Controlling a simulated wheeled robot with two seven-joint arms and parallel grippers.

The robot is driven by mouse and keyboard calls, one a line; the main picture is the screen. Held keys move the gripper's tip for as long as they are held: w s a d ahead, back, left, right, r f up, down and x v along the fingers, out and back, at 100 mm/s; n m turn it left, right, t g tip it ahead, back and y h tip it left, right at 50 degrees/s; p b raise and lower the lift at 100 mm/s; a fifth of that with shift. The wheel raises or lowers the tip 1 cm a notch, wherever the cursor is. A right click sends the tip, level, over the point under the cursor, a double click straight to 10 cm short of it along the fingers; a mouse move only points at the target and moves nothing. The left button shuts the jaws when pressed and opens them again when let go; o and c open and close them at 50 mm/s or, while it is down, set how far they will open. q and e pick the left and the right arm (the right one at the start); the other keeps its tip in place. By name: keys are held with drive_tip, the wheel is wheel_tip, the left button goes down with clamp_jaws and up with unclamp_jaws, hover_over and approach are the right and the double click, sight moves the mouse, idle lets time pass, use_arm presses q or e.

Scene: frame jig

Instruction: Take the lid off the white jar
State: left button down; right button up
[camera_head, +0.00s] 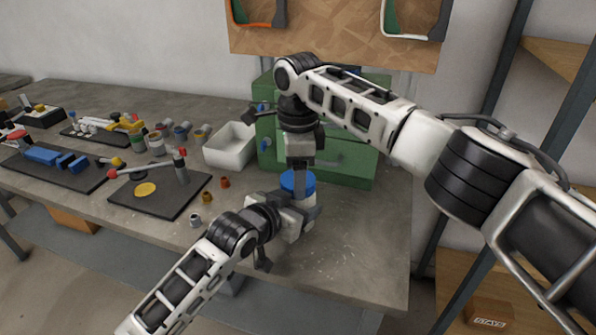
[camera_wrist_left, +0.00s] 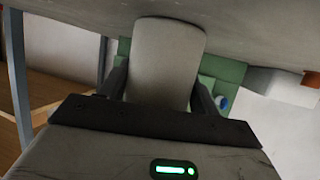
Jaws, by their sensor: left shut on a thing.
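The white jar (camera_wrist_left: 168,55) fills the space between the fingers of my left gripper (camera_wrist_left: 160,95) in the left wrist view. That gripper is shut on it. In the head view my left gripper (camera_head: 298,208) is at the bench's right part, and the jar is mostly hidden behind it. The blue lid (camera_head: 286,181) shows just above it. My right gripper (camera_head: 300,185) points down from above, with a grey finger in front of the lid. I cannot tell whether it is closed on the lid.
A green cabinet (camera_head: 350,165) stands behind the grippers, with a white bin (camera_head: 230,146) to its left. A black mat (camera_head: 160,203) with a yellow disc, small cups and other parts lie further left. The bench's (camera_head: 375,250) right front is clear.

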drive_tip(key=n, duration=1)
drive_tip(key=shift+n, duration=0.4)
drive_tip(key=n, duration=0.4)
drive_tip(key=shift+n, duration=0.4)
drive_tip(key=n, duration=0.4)
drive_tip(key=shift+r+n, duration=0.1)
drive_tip(key=shift+n, duration=0.3)
drive_tip(key=o, duration=1.1)
drive_tip(key=shift+r, duration=0.1)
